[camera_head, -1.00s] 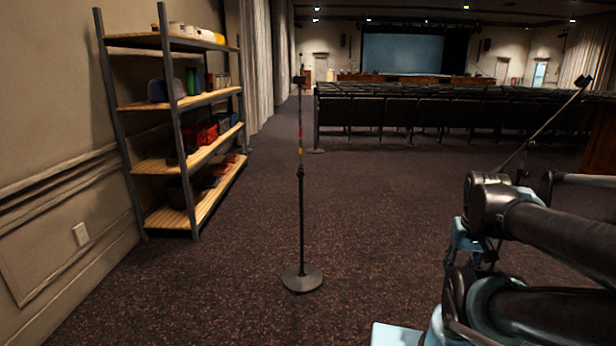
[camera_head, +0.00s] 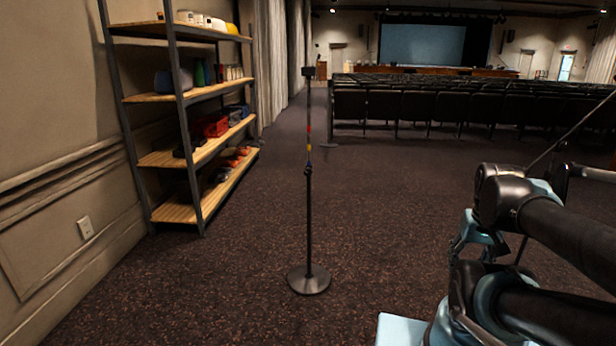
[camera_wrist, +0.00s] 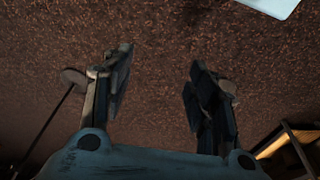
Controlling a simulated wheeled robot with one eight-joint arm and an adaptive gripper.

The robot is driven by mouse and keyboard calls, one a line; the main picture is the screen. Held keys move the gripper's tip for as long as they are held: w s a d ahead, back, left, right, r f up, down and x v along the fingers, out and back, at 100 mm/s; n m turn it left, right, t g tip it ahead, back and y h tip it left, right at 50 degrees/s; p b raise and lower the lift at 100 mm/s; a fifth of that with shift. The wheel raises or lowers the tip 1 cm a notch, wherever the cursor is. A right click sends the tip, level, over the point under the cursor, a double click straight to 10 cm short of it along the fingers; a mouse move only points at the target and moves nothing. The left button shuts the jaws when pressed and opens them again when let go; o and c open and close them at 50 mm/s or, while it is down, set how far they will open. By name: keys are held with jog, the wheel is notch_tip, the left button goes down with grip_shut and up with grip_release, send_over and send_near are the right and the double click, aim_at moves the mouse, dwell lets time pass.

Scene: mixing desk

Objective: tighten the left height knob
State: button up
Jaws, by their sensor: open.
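A black microphone stand (camera_head: 308,220) stands upright on the carpet in the head view, left of my arm. Its round base (camera_head: 309,280) rests on the floor. A height knob (camera_head: 308,170) shows as a small dark collar partway up the pole, with coloured bands above it. In the wrist view, my gripper (camera_wrist: 158,85) is open and empty, its two fingers spread over bare carpet.
A shelf unit (camera_head: 190,150) with boxes and containers stands along the left wall (camera_head: 50,130). Rows of dark chairs (camera_head: 430,103) fill the back. The carpet (camera_head: 390,190) between the stand and my arm is clear. A shelf edge (camera_wrist: 285,140) shows in the wrist view.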

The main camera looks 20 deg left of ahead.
jog(key=w+a+r+n+t+h, duration=0.1)
jog(key=w+r+n+t+h, duration=0.2)
jog(key=w, duration=0.7)
jog(key=w+r+n, duration=0.3)
jog(key=w+n, duration=0.2)
jog(key=w, duration=0.4)
jog(key=w+a+r+n+t, duration=0.2)
jog(key=w+a+n+t, duration=0.3)
jog(key=w+a+n, duration=0.75)
jog(key=n+t+y, duration=0.7)
jog(key=n, duration=0.8)
send_near(308, 173)
jog(key=x, duration=0.9)
jog(key=shift+w, duration=0.25)
